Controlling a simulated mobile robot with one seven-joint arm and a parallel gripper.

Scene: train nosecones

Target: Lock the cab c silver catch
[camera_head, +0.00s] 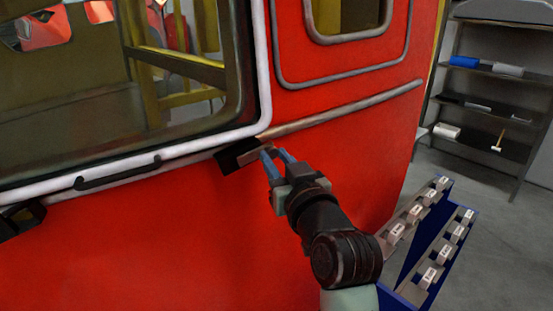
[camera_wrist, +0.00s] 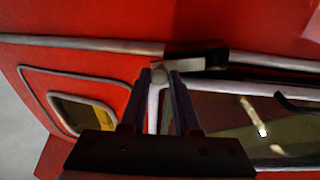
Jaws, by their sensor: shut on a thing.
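The silver catch (camera_head: 257,154) is a short grey lever on a black mount (camera_head: 236,156) at the lower right corner of the white-framed cab window. My gripper (camera_head: 273,155) is shut on the lever's right end, its blue fingers either side of it. In the wrist view the silver catch (camera_wrist: 186,65) runs from the fingertips (camera_wrist: 160,76) toward the black mount (camera_wrist: 208,55). The fingers hide part of its end, and I cannot tell whether it is locked.
The red cab wall (camera_head: 340,170) fills most of the view. The window (camera_head: 110,90) has a dark handle (camera_head: 118,174) on its lower frame. Another black fitting (camera_head: 20,217) is at far left. A blue rack (camera_head: 430,245) with labelled grey pieces and a shelf (camera_head: 490,85) stand right.

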